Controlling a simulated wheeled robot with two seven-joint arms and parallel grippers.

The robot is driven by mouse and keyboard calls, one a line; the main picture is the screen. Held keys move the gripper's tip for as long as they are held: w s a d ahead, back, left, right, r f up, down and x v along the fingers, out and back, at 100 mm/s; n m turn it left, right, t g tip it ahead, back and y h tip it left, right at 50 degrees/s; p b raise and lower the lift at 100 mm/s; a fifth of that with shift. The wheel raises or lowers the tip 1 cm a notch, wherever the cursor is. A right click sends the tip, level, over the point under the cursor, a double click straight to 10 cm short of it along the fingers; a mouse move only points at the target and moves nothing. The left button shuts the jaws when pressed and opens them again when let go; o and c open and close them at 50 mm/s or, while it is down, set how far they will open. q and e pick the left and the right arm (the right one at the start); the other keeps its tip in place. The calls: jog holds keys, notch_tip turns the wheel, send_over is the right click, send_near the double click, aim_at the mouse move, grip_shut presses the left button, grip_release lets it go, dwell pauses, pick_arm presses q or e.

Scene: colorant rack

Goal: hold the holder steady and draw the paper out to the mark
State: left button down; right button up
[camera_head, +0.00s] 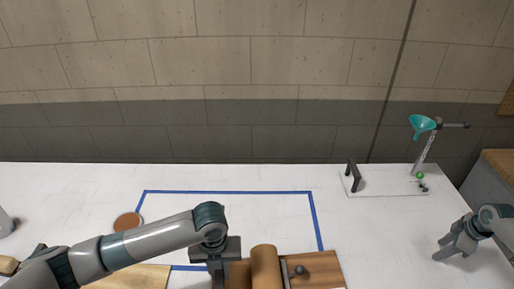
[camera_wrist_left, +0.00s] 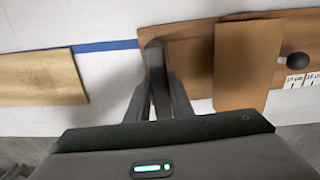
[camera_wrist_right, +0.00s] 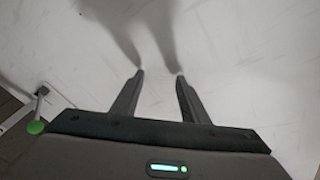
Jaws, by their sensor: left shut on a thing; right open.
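The holder is a wooden board (camera_head: 328,268) with a brown paper roll (camera_head: 264,264) and a dark knob (camera_head: 299,270) at the front middle of the table. In the left wrist view, the brown paper (camera_wrist_left: 241,65) hangs over the front edge of the board (camera_wrist_left: 190,52). Marks reading about 10 and 15 cm (camera_wrist_left: 300,80) show at the right. My left gripper (camera_wrist_left: 158,78) is shut on a dark upright post (camera_wrist_left: 153,52) at the board's left end. My right gripper (camera_head: 450,248) is open and empty over bare table at the right; its fingers (camera_wrist_right: 160,74) stand apart.
Blue tape (camera_head: 230,191) outlines an area on the white table. A brown disc (camera_head: 127,221) and a light wooden board (camera_wrist_left: 40,78) lie left of the holder. Table between holder and right gripper is clear.

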jog(key=shift+n+y, duration=0.6)
jog(key=shift+n, duration=0.2)
jog(key=a, duration=0.3)
jog(key=w+a, duration=0.1)
jog(key=a, duration=0.7)
jog(key=shift+w+a+r, duration=0.2)
jog(key=shift+w+r, duration=0.05)
jog(key=shift+w, duration=0.1)
jog(key=a, duration=0.4)
jog(key=a+r+n+g, duration=0.1)
jog(key=a, duration=0.4)
jog(key=a+r+n+y, duration=0.1)
jog(key=a, duration=0.3)
jog(key=shift+s+a, duration=0.1)
jog(key=shift+a, duration=0.1)
jog(key=s+a+r+n+g, duration=0.1)
jog(key=a+r+n, duration=0.1)
jog(key=a, duration=0.4)
jog(key=s+a+r+n, duration=0.1)
jog(key=s+a+r, duration=0.1)
jog(key=a, duration=0.5)
jog(key=n, duration=0.2)
send_near(302, 268)
jog(key=f, duration=0.2)
jog(key=shift+w+a+r+g, duration=0.1)
jog(key=shift+w+r+g, duration=0.15)
jog(key=shift+w+g, duration=0.15)
jog(key=shift+f, duration=0.2)
jog(key=shift+x, duration=4.95)
jog(key=shift+a, duration=0.15)
